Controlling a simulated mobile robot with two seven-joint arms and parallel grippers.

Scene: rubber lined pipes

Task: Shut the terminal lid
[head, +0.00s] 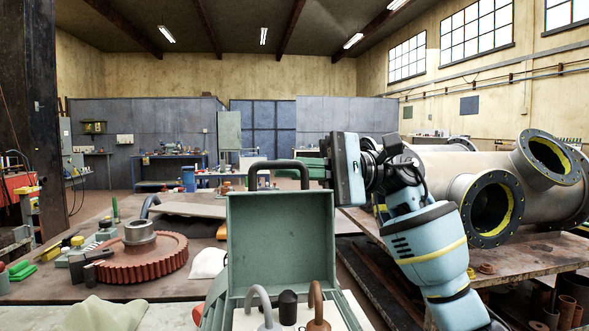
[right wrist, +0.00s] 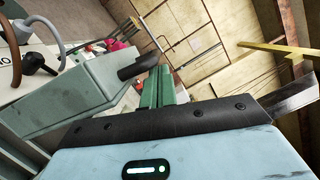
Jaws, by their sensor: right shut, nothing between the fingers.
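The terminal lid (head: 281,243) is a green, box-like cover standing open and upright at the bottom centre of the head view. A dark handle (head: 280,164) arches from its top edge. Below the lid, the terminal (head: 237,318) has a pale panel with curved cables and a black knob. My right gripper (head: 300,172) is shut and empty, its green fingers pointing left close to the handle. In the right wrist view the fingers (right wrist: 156,88) lie right beside the lid's handle (right wrist: 138,67); I cannot tell whether they touch. The lid (right wrist: 80,97) shows there too. My left gripper is out of view.
A red gear (head: 143,258) lies on the bench to the left, with small tools and blocks beyond it. Large flanged pipes (head: 490,210) rest on a wooden table (head: 520,255) at the right, near my right arm. A pale cloth-like piece (head: 105,314) lies at the lower left.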

